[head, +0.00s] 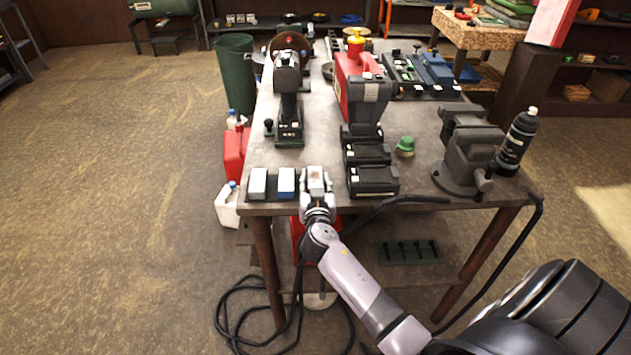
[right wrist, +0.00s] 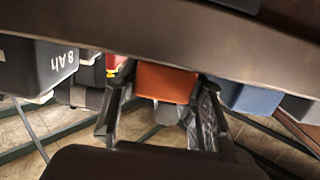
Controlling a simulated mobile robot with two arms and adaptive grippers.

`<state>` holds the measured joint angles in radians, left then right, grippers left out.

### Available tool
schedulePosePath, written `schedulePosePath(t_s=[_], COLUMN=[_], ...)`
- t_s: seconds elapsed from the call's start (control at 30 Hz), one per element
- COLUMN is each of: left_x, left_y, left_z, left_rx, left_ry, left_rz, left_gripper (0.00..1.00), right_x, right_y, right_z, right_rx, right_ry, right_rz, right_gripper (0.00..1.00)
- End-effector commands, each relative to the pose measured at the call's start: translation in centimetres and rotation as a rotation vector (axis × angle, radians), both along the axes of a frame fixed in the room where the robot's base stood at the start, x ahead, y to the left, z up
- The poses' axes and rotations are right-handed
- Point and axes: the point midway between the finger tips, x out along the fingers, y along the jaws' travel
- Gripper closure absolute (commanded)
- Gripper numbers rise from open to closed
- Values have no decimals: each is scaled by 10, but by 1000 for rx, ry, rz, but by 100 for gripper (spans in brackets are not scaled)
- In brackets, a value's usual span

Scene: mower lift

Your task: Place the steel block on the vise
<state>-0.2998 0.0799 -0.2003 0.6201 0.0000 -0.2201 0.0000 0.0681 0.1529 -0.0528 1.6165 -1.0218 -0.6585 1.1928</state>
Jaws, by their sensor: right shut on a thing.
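My right gripper (head: 316,180) is at the near edge of the workbench. In the right wrist view its fingers (right wrist: 165,118) are shut on an orange-brown block (right wrist: 167,82). A blue block (head: 287,182) stands just left of it in the head view; it also shows in the wrist view (right wrist: 250,97). A grey block, seemingly the steel block (head: 258,182), stands left of the blue one, apart from my gripper, and shows at the right of the wrist view (right wrist: 299,109). The dark vise (head: 470,155) stands at the bench's right corner. My left gripper is out of view.
Black battery packs (head: 373,182) stand just right of my gripper. A green cap-like object (head: 405,146) and a black bottle (head: 517,140) are near the vise. A drill (head: 288,95) and a red canister (head: 352,85) stand farther back. A hose crosses the front edge.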

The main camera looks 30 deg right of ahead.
Motion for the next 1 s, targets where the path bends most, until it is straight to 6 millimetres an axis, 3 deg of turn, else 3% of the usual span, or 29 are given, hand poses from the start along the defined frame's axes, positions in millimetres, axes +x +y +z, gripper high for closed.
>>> schedulePosePath(t_s=[0.17, 0.2, 0.47, 0.77, 0.9, 1.0], left_x=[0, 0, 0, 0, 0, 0], left_y=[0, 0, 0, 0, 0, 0], left_z=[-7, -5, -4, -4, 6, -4], left_rx=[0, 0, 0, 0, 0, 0], left_ry=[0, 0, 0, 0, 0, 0], left_rz=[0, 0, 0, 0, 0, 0], left_gripper=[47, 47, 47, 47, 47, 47], right_x=[1, 0, 0, 0, 0, -12], right_y=[0, 0, 0, 0, -1, 7], right_z=[-3, -3, -3, -3, 0, -5], right_rx=[-1, 0, 0, -1, -4, 2], right_ry=[-3, 0, 0, 1, 3, 0], right_rz=[0, 0, 0, 0, 0, 1], right_gripper=[100, 61, 44, 44, 44, 44])
